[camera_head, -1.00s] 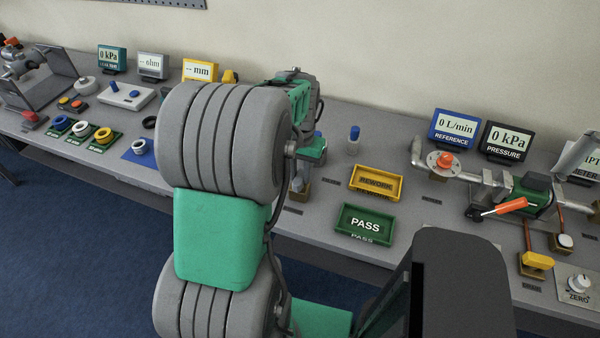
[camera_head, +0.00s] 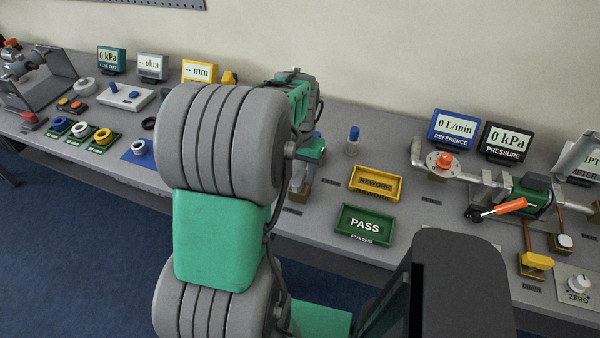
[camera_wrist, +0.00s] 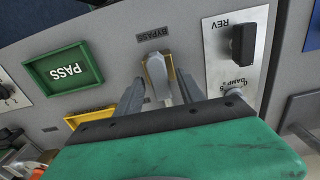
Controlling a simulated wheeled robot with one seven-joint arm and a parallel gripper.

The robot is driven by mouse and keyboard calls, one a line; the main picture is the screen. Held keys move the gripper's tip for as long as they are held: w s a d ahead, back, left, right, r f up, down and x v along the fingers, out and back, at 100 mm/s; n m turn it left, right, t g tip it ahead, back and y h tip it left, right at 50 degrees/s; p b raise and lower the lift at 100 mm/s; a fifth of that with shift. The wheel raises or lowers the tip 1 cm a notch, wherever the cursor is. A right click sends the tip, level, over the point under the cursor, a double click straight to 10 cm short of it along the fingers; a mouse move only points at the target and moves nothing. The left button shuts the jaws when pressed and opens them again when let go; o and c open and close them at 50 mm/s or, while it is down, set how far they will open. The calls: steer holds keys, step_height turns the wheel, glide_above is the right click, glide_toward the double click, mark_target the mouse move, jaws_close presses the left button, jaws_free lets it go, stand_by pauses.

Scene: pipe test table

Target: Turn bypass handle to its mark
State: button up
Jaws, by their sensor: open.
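In the wrist view the bypass handle (camera_wrist: 157,72) is a grey lever on a yellow-brown mount (camera_wrist: 171,66), below the BYPASS label (camera_wrist: 154,33). My gripper (camera_wrist: 158,90) is open, with one grey finger on each side of the lever. The fingers look apart from it, though the lower part of the lever is hidden by my gripper body. I cannot make out the mark. In the head view my gripper (camera_head: 303,178) points down at the table behind my arm, which hides most of the handle there.
The green PASS tray (camera_head: 365,224) and yellow REWORK tray (camera_head: 376,183) lie to the right in the head view. In the wrist view a plate with a black REV switch (camera_wrist: 243,43) sits close to the right finger.

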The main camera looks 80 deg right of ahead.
mark_target(300, 175)
step_height(300, 175, up, 8)
steer(key=shift+f+b, duration=0.1)
steer(key=shift+b, duration=0.35)
